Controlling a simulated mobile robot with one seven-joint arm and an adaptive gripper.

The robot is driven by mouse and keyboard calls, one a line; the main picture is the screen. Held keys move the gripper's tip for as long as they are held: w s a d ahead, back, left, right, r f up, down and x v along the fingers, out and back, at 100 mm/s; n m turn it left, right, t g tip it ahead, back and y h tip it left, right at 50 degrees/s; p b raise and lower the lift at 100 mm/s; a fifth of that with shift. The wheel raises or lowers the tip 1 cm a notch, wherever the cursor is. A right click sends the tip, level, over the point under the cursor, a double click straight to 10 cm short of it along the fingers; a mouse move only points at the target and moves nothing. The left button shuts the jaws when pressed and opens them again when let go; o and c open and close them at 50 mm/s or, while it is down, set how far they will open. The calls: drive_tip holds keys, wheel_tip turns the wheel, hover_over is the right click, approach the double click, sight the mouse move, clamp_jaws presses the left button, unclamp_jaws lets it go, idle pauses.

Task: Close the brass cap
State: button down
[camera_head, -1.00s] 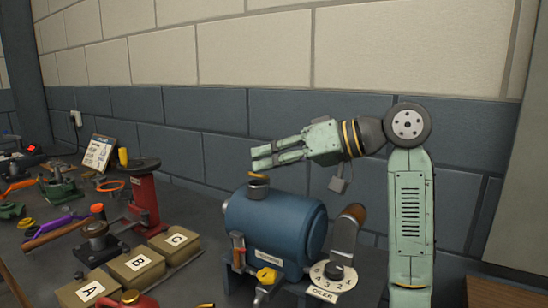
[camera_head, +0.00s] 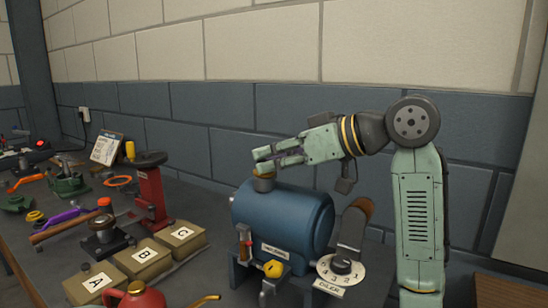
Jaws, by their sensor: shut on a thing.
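The brass cap (camera_head: 264,174) is a small gold-coloured disc at the top of the short filler neck (camera_head: 264,184) of the blue tank (camera_head: 285,220). My gripper (camera_head: 262,161) comes in from the right above the tank, its fingers pointing left, and is shut on the cap. The fingers hide most of the cap. The cap looks to be on the neck's rim, but I cannot tell whether it is seated or threaded.
A numbered dial (camera_head: 341,268) and a yellow tap (camera_head: 273,269) are at the tank's front. Boxes A, B and C (camera_head: 182,236) and a red oil can (camera_head: 135,298) stand left. A red stand (camera_head: 150,190) is behind the boxes. The brick wall (camera_head: 220,120) runs behind.

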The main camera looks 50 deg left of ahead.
drive_tip(key=shift+a+f, duration=0.1)
drive_tip(key=shift+f, duration=0.05)
drive_tip(key=c, duration=1.5)
unclamp_jaws()
drive_tip(key=shift+a, duration=0.1)
drive_tip(key=shift+c, duration=0.2)
drive_tip(key=v, duration=1.2)
